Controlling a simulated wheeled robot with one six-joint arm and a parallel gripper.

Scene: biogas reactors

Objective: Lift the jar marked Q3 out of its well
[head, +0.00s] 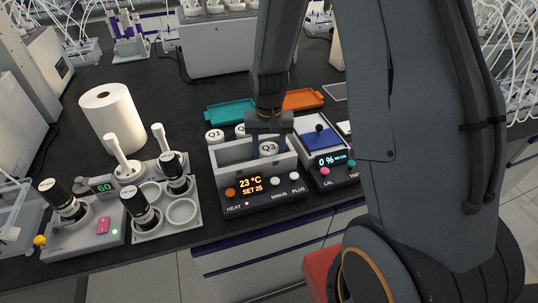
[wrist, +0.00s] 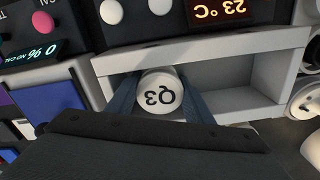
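The jar marked Q3 (head: 268,148) has a round white lid with dark lettering. It stands in the right part of the grey open-topped heater bath (head: 226,178), whose display reads 23 °C, SET 25. In the wrist view the jar (wrist: 160,92) appears upside down, and an empty compartment (wrist: 235,84) lies to its right. My gripper (head: 269,150) points down over the bath, one finger on each side of the jar. In the wrist view the fingers (wrist: 160,98) flank the lid closely. I cannot tell whether they press on it. The jar's lower body is hidden by the bath walls.
Other white-lidded jars (head: 215,135) stand behind the bath. A teal tray (head: 231,112) and an orange tray (head: 303,99) lie further back. A rack with black-capped bottles (head: 181,211) and a paper roll (head: 111,118) are left.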

